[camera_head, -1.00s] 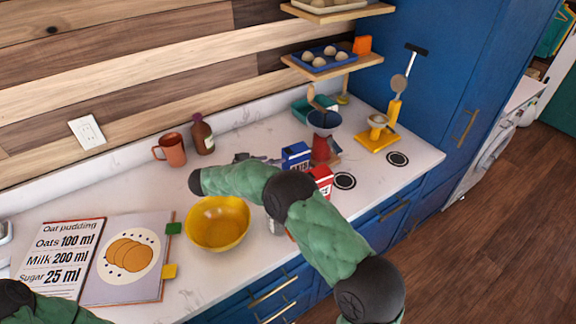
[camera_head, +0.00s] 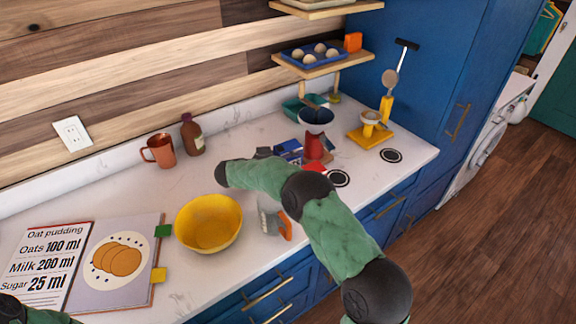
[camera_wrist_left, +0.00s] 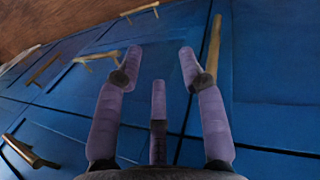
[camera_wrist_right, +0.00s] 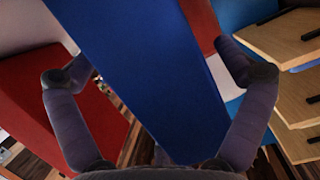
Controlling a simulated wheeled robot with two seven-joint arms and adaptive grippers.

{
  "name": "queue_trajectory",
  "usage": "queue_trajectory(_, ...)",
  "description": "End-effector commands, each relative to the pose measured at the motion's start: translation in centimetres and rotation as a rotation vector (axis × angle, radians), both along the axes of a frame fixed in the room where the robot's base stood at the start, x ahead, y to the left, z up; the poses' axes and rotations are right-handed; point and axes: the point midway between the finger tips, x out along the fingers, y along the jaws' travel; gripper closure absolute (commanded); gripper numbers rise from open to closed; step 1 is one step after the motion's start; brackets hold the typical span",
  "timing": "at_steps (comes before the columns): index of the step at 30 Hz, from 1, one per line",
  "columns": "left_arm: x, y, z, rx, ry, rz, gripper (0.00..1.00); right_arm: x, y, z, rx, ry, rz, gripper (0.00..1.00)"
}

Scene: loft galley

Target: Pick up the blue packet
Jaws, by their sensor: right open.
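The blue packet (camera_head: 290,150) stands on the white counter, partly hidden by my right arm in the head view. In the right wrist view the blue packet (camera_wrist_right: 150,70) fills the middle, very close, between the spread fingers of my right gripper (camera_wrist_right: 147,68). The right gripper is open around it, with no clear grip on it. In the head view the right gripper (camera_head: 265,153) is mostly hidden behind my arm, at the packet's left side. My left gripper (camera_wrist_left: 162,62) is open and empty, in front of blue cabinet fronts.
A red box (camera_wrist_right: 75,120) is close beside the packet; it shows partly in the head view (camera_head: 315,168). A yellow bowl (camera_head: 208,222) and a grey-orange object (camera_head: 275,222) are nearer.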

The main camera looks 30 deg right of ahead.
Motion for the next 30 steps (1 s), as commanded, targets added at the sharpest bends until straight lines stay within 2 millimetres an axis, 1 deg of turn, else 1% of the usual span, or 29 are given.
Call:
queue_trajectory(6,0.0,0.0,0.0,0.000,0.000,0.000,0.60,0.0,-0.1,0.1,0.000,0.000,0.001,0.00)
queue_trajectory(8,0.0,0.0,0.0,0.000,0.000,0.000,0.60,0.0,-0.1,0.1,0.000,0.000,0.001,0.17)
queue_trajectory(9,0.0,0.0,0.0,0.000,0.000,0.000,0.60,0.0,-0.1,0.0,0.000,0.000,0.001,0.28)
queue_trajectory(11,0.0,0.0,0.0,0.000,0.000,0.000,0.60,0.0,-0.1,0.0,0.000,0.000,0.001,0.45)
queue_trajectory(12,0.0,0.0,0.0,0.000,0.000,0.000,0.60,0.0,-0.1,0.0,0.000,0.000,0.001,0.56)
queue_trajectory(13,0.0,0.0,0.0,0.000,0.000,0.000,0.60,0.0,-0.1,0.0,0.000,0.000,0.001,0.65)
queue_trajectory(14,0.0,0.0,0.0,0.000,0.000,0.000,0.60,0.0,-0.1,0.0,0.000,0.000,0.001,0.68)
queue_trajectory(25,0.0,0.0,0.1,0.000,0.000,0.000,0.60,0.0,-0.1,0.2,-0.001,0.000,0.001,0.69)
queue_trajectory(28,0.0,0.0,0.4,0.000,0.000,0.000,0.60,0.0,-0.1,1.1,-0.001,-0.002,0.000,0.69)
queue_trajectory(30,0.0,0.0,0.8,0.000,0.000,0.000,0.60,0.1,-0.1,2.1,-0.001,-0.003,0.000,0.69)
